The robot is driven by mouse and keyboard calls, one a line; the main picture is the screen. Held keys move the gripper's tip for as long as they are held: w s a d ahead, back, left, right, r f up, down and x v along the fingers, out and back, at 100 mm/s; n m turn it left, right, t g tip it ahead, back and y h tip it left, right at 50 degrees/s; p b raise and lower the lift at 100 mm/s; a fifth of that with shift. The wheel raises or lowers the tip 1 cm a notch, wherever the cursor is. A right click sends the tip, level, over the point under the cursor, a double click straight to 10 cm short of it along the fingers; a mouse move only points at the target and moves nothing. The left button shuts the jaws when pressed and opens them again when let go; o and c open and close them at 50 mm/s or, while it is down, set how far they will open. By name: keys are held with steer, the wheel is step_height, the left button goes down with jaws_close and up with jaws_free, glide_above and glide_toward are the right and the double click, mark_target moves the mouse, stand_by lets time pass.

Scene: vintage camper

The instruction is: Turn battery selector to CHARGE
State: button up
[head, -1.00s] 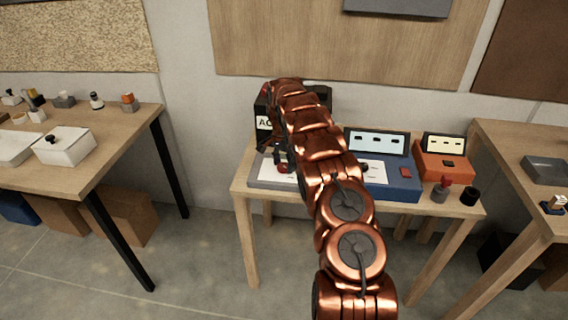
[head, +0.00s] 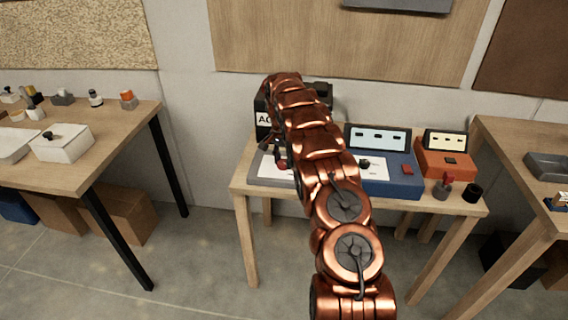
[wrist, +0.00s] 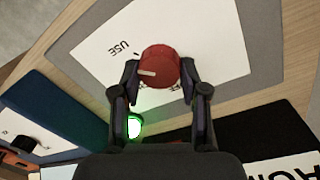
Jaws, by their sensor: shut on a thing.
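The battery selector is a round red knob (wrist: 161,66) on a white label plate (wrist: 95,47) in the wrist view. A pale pointer mark on the knob points left in that view, a little below the printed word USE. Other lettering below the knob is mostly hidden by my fingers. My gripper (wrist: 160,75) is shut on the knob, one finger on each side. In the head view the red knob (head: 283,165) shows small beside my arm, on the left grey panel (head: 263,176); my arm hides much of that panel.
A green lamp (wrist: 134,127) glows close to my left finger in the wrist view. A blue device with a screen (head: 378,139) and an orange one (head: 444,165) stand to the right on the same table. A black box (head: 263,122) stands behind the panel.

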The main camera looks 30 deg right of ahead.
mark_target(281, 162)
steer(key=n+b, duration=0.4)
steer(key=n, duration=0.1)
steer(key=shift+a+f, duration=0.1)
steer(key=shift+f, duration=0.1)
steer(key=n+b, duration=0.1)
steer(key=n, duration=0.2)
steer(key=n+b, duration=0.1)
steer(key=n, duration=0.2)
steer(key=shift+a+r+n+t+h, duration=0.1)
steer(key=shift+r+n+t+h, duration=0.1)
steer(key=shift+n+t+h, duration=0.15)
steer(key=o, duration=1.1)
steer(key=shift+o, duration=0.2)
steer(key=r, duration=0.6)
steer(key=shift+w+a+r, duration=0.15)
steer(key=shift+a, duration=0.05)
steer(key=shift+r, duration=0.6)
